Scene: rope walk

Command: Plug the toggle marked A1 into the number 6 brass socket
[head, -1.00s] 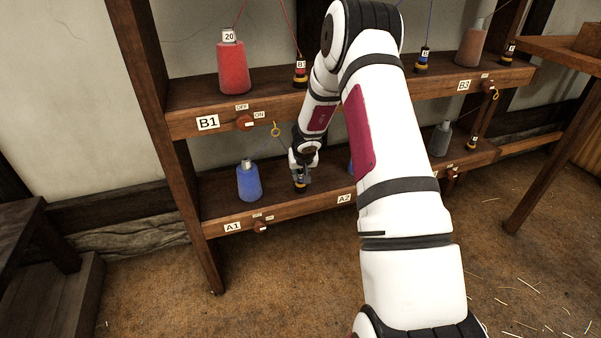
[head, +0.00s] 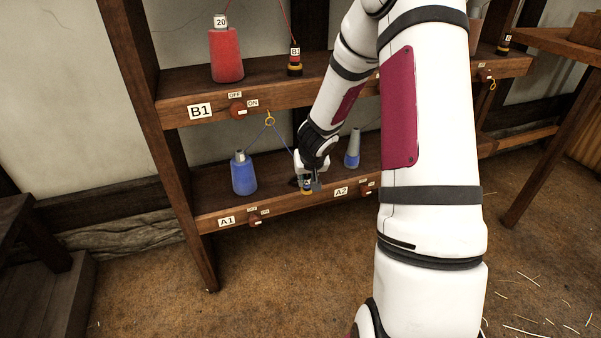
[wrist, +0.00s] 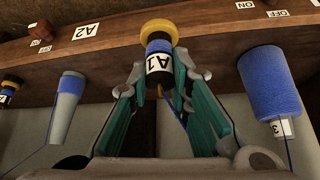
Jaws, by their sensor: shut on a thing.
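The A1 toggle (wrist: 158,58) is a black and blue plug with a yellow end and a white A1 label, seen in the wrist view. My gripper (wrist: 162,85) is shut on it. In the head view my gripper (head: 311,183) holds the toggle (head: 306,187) low at the lower shelf, between the A1 and A2 labels. A blue cord runs from it up to a brass ring (head: 270,118). Whether the toggle touches the shelf is unclear. No socket numbered 6 can be made out in either view.
A blue spool (head: 244,175) stands left of my gripper, and a grey-blue one (head: 353,148) right of it. The lower shelf's front edge (head: 290,208) carries red switches. Above are a red spool (head: 226,55) and the B1 toggle (head: 295,62).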

